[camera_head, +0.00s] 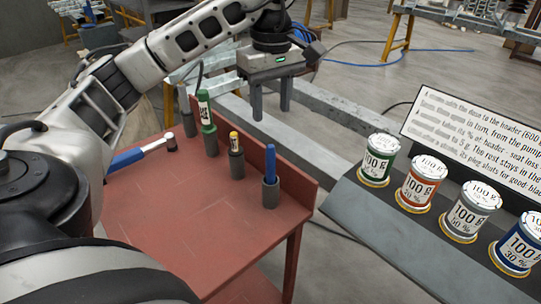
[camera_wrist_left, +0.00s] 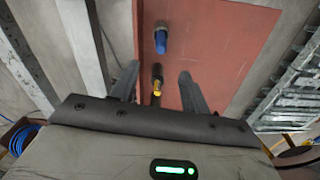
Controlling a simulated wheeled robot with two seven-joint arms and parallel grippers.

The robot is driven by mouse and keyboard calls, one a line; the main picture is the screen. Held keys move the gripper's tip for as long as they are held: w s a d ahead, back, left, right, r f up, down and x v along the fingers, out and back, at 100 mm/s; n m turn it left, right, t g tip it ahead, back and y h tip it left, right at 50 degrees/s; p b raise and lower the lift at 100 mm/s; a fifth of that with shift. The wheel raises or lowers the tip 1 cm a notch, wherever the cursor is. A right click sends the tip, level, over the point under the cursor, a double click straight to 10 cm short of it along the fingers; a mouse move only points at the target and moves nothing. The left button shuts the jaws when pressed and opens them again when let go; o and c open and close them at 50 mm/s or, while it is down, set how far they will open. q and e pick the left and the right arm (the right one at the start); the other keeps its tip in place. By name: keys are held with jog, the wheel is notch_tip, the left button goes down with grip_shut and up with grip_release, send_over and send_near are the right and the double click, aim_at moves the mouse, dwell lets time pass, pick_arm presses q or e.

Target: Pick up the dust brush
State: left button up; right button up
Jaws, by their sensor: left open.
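My left gripper (camera_head: 271,106) is open and empty, pointing down above and behind the back edge of the red table. Several upright tools stand in grey holders along that edge: a blue-handled one (camera_head: 270,162), a yellow-and-black one (camera_head: 234,142) and a green one with a white label (camera_head: 205,110). I cannot tell which is the dust brush; no bristles show. In the left wrist view the yellow tool (camera_wrist_left: 157,86) appears between the open fingers (camera_wrist_left: 158,76), with the blue tool (camera_wrist_left: 161,42) beyond. The gripper touches none of them. My right gripper is not in view.
A blue-handled hammer (camera_head: 142,154) lies on the red table (camera_head: 190,220), whose front is bare. A raised red back edge (camera_head: 290,180) borders the holders. At right, several labelled 100 g jars (camera_head: 417,187) stand on a grey rack before a printed sign (camera_head: 475,135).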

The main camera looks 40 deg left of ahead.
aim_at(272, 146)
pick_arm(q)
notch_tip(272, 146, down, 9)
jog(key=shift+f+b, duration=0.15)
jog(key=shift+b, duration=0.4)
jog(key=shift+s+f+p, duration=0.15)
jog(key=shift+f+p, duration=0.2)
jog(key=shift+f, duration=2.45)
grip_shut()
